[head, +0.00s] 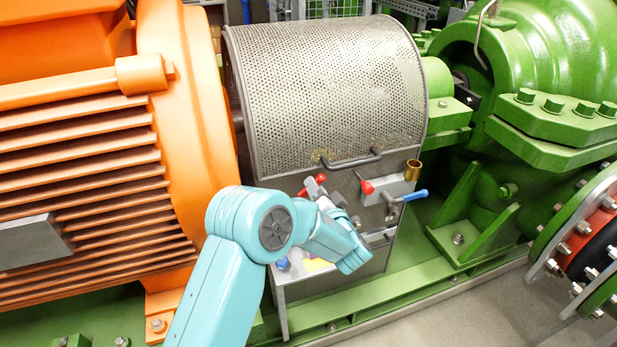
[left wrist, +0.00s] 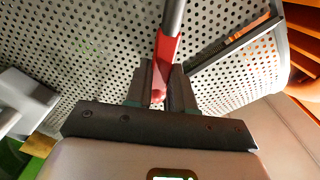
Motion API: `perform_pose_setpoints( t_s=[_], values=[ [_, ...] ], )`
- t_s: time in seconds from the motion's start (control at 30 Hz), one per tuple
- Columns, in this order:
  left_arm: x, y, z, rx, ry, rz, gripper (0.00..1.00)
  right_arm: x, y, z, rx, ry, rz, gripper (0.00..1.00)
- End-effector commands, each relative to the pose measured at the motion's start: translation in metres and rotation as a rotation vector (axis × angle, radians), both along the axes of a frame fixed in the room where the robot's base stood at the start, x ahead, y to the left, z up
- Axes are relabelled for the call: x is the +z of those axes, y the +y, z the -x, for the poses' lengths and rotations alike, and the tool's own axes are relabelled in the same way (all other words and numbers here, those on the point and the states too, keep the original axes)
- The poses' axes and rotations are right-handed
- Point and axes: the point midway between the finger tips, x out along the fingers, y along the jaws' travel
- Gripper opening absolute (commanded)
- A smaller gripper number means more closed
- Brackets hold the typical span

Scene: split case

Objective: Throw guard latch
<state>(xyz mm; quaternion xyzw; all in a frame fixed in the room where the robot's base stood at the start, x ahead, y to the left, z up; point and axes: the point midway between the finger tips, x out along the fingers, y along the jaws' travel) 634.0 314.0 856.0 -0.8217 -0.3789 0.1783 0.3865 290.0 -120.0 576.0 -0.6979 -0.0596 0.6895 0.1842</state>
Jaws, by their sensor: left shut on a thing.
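The perforated grey guard (head: 325,90) covers the coupling between the orange motor and the green pump. On its front panel is a red-handled latch lever (head: 312,183), partly hidden by my arm. My left gripper (head: 321,192) is at this lever. In the left wrist view my left gripper (left wrist: 157,88) is shut on the red grip (left wrist: 165,52) of the lever, whose grey rod (left wrist: 173,14) runs up out of frame. The perforated guard sheet (left wrist: 85,45) lies close behind. My right gripper is not in view.
A bar handle (head: 351,161) is on the guard's lower edge. A second red knob (head: 367,187), a brass cylinder (head: 413,170) and a blue-handled lever (head: 412,196) sit right of my gripper. The orange motor (head: 190,110) stands close left, the green pump (head: 560,60) right.

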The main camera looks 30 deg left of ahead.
Motion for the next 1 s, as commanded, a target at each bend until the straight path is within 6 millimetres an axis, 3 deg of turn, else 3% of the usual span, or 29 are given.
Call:
perform_pose_setpoints(
  t_s=[0.3, 0.6, 1.0],
  values=[
    [-0.022, -0.009, -0.01, 0.0, 0.227, -0.192, 0.0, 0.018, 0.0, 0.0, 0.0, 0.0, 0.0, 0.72],
    [-0.043, -0.012, -0.014, 0.0, 0.405, -0.344, 0.0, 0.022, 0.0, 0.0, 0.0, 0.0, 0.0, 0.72],
    [-0.056, -0.013, -0.015, 0.001, 0.524, -0.446, 0.0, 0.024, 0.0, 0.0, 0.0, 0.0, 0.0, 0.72]
  ],
)
